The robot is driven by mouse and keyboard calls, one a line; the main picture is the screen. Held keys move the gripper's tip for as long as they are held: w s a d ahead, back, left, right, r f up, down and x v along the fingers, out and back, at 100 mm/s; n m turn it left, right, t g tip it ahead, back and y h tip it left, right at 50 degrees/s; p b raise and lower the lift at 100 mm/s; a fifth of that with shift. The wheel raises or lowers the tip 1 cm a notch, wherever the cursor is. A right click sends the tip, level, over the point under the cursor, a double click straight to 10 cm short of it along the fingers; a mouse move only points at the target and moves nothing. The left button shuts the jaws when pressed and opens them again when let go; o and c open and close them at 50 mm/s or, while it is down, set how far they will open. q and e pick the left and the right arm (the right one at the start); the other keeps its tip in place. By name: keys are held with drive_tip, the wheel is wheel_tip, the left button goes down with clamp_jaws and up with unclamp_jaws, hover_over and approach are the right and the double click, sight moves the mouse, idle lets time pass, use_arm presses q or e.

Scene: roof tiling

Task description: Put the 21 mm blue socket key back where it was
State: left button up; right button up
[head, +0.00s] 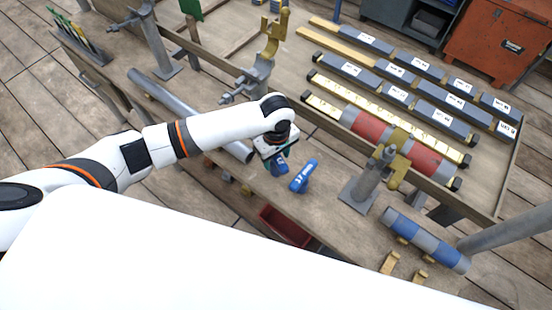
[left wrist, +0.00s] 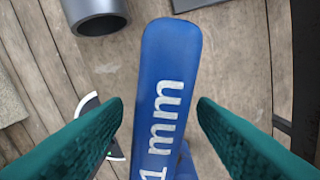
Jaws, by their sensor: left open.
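In the left wrist view a blue socket key (left wrist: 168,75) with white lettering ending in "1 mm" fills the middle; its first digit is cut off. It lies between the two green fingers of my left gripper (left wrist: 160,115), with gaps on both sides. In the head view my left gripper (head: 279,165) is open, low over the wooden bench, and hides most of what is under it. A blue key (head: 303,177) stands just right of it; its label looks like "17 mm" but is small. My right gripper is not in view.
A grey pipe (head: 165,99) lies behind my left arm. A metal post with a yellow clamp (head: 399,160) stands right of the keys. A blue-and-grey roll (head: 426,240) lies at the front right. A red bin (head: 285,228) sits below the bench edge. Labelled grey bars (head: 405,75) lie behind.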

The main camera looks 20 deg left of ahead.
use_arm(q)
wheel_tip(320, 180, up, 10)
drive_tip(key=shift+r, duration=0.1)
idle(0.6)
drive_tip(key=s+d+f+m+t+h, duration=0.1)
drive_tip(key=s+d+f+m+h, duration=0.1)
drive_tip(key=s+m, duration=0.25)
drive_tip(key=s+d+f+m+t+h, duration=0.1)
drive_tip(key=s+d+f+m, duration=0.15)
drive_tip(key=s, duration=0.25)
drive_tip(key=s+a+m+t+y, duration=0.25)
drive_tip(key=s+a+m, duration=0.35)
drive_tip(key=s+a, duration=0.55)
wheel_tip(320, 180, down, 25)
drive_tip(key=g, duration=0.2)
drive_tip(key=s+a+f+g, duration=0.1)
drive_tip(key=s+a+f, duration=0.2)
drive_tip(key=s+f, duration=1.3)
drive_tip(key=shift+s+f, duration=0.4)
drive_tip(key=shift+f, duration=0.25)
